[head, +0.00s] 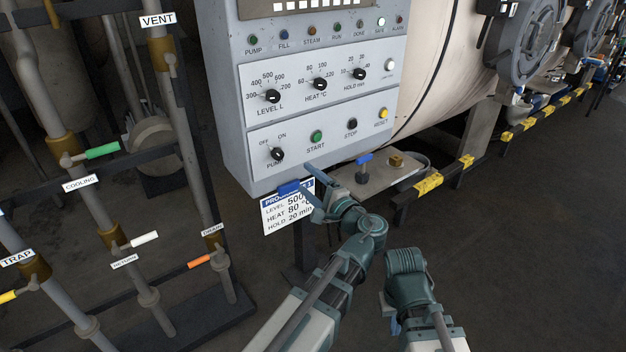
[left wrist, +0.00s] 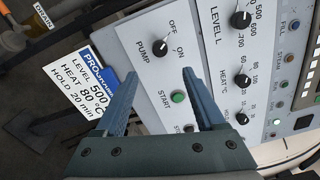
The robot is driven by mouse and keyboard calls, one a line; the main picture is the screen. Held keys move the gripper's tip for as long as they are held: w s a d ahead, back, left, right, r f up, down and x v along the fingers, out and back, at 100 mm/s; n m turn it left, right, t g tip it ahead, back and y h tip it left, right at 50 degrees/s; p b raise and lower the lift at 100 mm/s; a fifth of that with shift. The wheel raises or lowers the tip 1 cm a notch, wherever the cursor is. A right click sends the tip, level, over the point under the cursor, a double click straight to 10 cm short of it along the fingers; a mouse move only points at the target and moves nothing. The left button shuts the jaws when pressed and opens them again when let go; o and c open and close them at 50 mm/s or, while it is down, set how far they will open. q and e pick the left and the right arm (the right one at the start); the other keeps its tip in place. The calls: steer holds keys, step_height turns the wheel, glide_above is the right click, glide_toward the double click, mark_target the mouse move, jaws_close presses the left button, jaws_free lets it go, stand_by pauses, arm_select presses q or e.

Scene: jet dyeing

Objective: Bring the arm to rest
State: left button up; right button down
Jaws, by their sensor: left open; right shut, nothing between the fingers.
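My left gripper (head: 303,180) is in front of the lower edge of the grey control panel (head: 222,95), beside the programme card (head: 287,212). In the left wrist view its two blue-grey fingers (left wrist: 162,78) are spread open with nothing between them. Beyond them are the black PUMP knob (left wrist: 159,48) and the green START button (left wrist: 178,97). No contact with the panel can be made out. My right gripper (head: 394,325) hangs low in the head view, right of my left arm, shut and empty; its fingers are mostly hidden.
A pipe rack with VENT (head: 158,20), COOLING (head: 80,183) and TRAP labels and coloured valve handles stands at the left. Yellow-black rails (head: 429,184) edge the machine. Floor at the lower right is clear.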

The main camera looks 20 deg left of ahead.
arm_select(q)
steer(key=s+d+f+n+g+h, duration=0.25)
steer(key=s+f, duration=0.25)
steer(key=f, duration=0.3)
steer(key=s+d+f+n+g+h, duration=0.1)
steer(key=s+f+n+g+h, duration=0.1)
steer(key=s+f+g+h, duration=0.35)
steer(key=s+d+f+n+g+h, duration=0.25)
steer(key=s+d+f+h, duration=0.25)
steer(key=s+d+f, duration=0.45)
step_height(320, 180, up, 19)
steer(key=d+p, duration=0.2)
steer(key=p, duration=1.6)
steer(key=shift+g, duration=0.25)
